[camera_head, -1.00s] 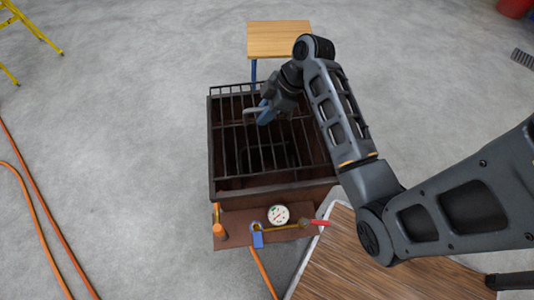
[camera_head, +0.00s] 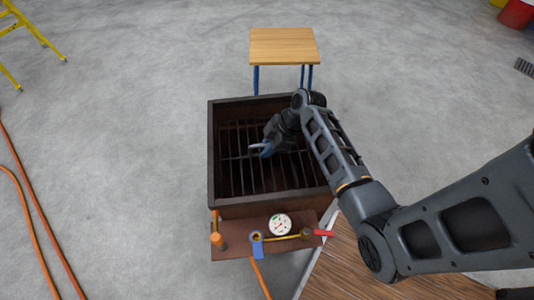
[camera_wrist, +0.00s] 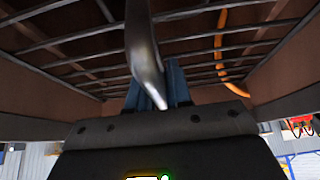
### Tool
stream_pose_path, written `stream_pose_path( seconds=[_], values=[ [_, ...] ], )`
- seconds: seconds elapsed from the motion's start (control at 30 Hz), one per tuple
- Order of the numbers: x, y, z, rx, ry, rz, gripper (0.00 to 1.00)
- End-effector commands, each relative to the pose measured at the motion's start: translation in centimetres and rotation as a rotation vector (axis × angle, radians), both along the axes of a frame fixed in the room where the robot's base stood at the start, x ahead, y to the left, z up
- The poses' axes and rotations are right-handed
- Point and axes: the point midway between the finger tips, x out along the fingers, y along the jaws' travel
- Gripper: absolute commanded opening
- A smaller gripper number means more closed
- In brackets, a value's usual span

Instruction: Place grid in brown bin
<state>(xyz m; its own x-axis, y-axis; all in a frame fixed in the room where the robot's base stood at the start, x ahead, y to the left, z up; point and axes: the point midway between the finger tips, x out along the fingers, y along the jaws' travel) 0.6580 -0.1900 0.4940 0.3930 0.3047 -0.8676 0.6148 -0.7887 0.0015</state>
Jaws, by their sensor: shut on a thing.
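The brown bin (camera_head: 267,210) is an open-topped, rust-brown box in the middle of the head view. The dark grid (camera_head: 238,158) of thin bars lies inside its walls, below the rim. My gripper (camera_head: 267,149) reaches down into the bin, its blue fingers shut on the grid's pale curved handle (camera_head: 255,147). In the wrist view, the blue fingers (camera_wrist: 160,88) are at the silver handle (camera_wrist: 142,45), with the grid bars (camera_wrist: 200,38) and brown walls around them. My arm hides the grid's right part. I cannot tell whether the grid rests on anything.
A small wooden table (camera_head: 284,45) with blue legs stands behind the bin. A white gauge (camera_head: 280,224), a blue padlock (camera_head: 257,246) and a red-handled valve (camera_head: 322,233) are at its front. Orange hoses (camera_head: 37,240) and a yellow ladder (camera_head: 30,30) are at left.

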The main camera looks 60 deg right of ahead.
Motion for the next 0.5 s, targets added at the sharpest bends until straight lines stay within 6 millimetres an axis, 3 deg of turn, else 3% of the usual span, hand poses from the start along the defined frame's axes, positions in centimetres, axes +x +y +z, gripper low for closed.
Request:
stream_pose_path(
  seconds=[0.2, 0.5],
  values=[
    [0.1, 0.0, -2.8, 0.001, -0.001, 0.000, 0.00],
    [0.1, 0.0, -3.1, -0.001, -0.002, 0.000, 0.00]
  ],
)
